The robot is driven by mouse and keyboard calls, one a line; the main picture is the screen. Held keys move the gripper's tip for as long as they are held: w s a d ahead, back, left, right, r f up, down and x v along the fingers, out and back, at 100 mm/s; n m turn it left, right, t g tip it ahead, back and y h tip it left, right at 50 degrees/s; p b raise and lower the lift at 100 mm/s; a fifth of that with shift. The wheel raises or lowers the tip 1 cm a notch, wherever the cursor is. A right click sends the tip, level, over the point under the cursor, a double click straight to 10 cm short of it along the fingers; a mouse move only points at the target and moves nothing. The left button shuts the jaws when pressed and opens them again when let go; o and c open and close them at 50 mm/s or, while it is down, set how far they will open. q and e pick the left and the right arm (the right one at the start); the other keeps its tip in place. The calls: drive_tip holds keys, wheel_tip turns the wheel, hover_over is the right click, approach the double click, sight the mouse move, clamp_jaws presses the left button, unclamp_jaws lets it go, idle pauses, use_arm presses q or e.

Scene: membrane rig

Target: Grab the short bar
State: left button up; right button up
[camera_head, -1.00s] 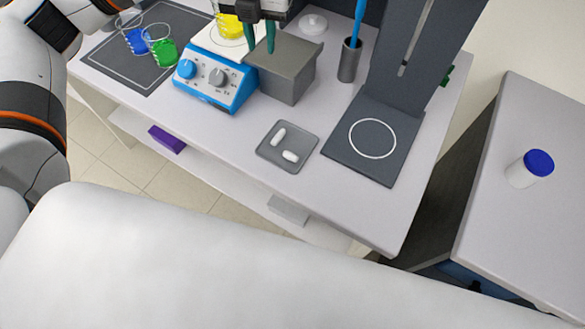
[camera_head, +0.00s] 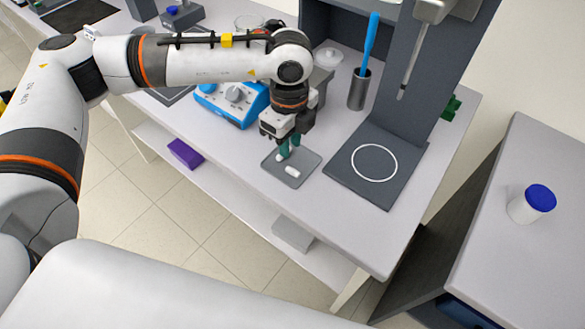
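A shallow grey tray (camera_head: 307,167) lies near the front edge of the bench. A small white bar (camera_head: 292,171) lies in its front part, clear of my gripper. A second white bar (camera_head: 280,157) shows only as a small bit of white at the fingertips of my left gripper (camera_head: 287,152). The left gripper points down over the back left part of the tray, with its green fingers low at that second bar. Whether the fingers are apart or closed on it I cannot tell. Which bar is shorter is not clear from here. My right gripper is not in view.
A blue stirrer (camera_head: 232,98) stands left of my gripper, partly hidden by my arm. A dark stand with a white ring on its base (camera_head: 374,162) is right of the tray. A metal cup (camera_head: 359,90) holds a blue stick.

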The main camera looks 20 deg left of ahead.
sight(291, 168)
use_arm(q)
drive_tip(key=shift+f, duration=0.95)
drive_tip(key=shift+s+d+f+p, duration=0.1)
drive_tip(key=shift+f+p, duration=0.45)
drive_tip(key=shift+f, duration=0.05)
wheel_tip(291, 168, down, 4)
drive_tip(key=shift+r+p, duration=0.15)
drive_tip(key=shift+p, duration=0.5)
drive_tip(key=shift+f, duration=0.35)
drive_tip(key=shift+c, duration=0.6)
clamp_jaws()
